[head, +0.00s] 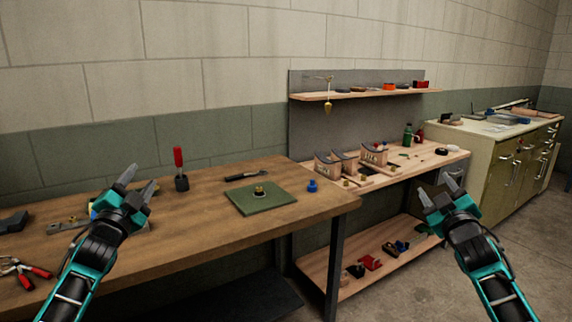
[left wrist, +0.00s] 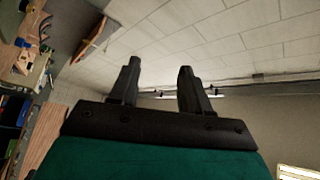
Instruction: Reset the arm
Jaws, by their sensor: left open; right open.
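My left gripper (head: 138,186) is in the left of the head view, raised in front of the wooden table, with its two dark fingers apart and nothing between them. In the left wrist view, the same gripper's fingers (left wrist: 155,82) stand apart and empty against the wall and ceiling area. My right gripper (head: 434,196) is at the right of the head view, fingers spread and empty, in front of the far workbench and the floor. Both arms come up from the lower edge of the picture. Neither gripper appears to touch anything.
The wooden table (head: 215,205) holds a green mat (head: 258,203), a red-handled tool (head: 179,165), a blue piece (head: 312,186) and red-handled pliers (head: 22,270). A workbench (head: 440,158) with wooden holders stands behind, and a cabinet (head: 490,165) at the right. Floor at right is clear.

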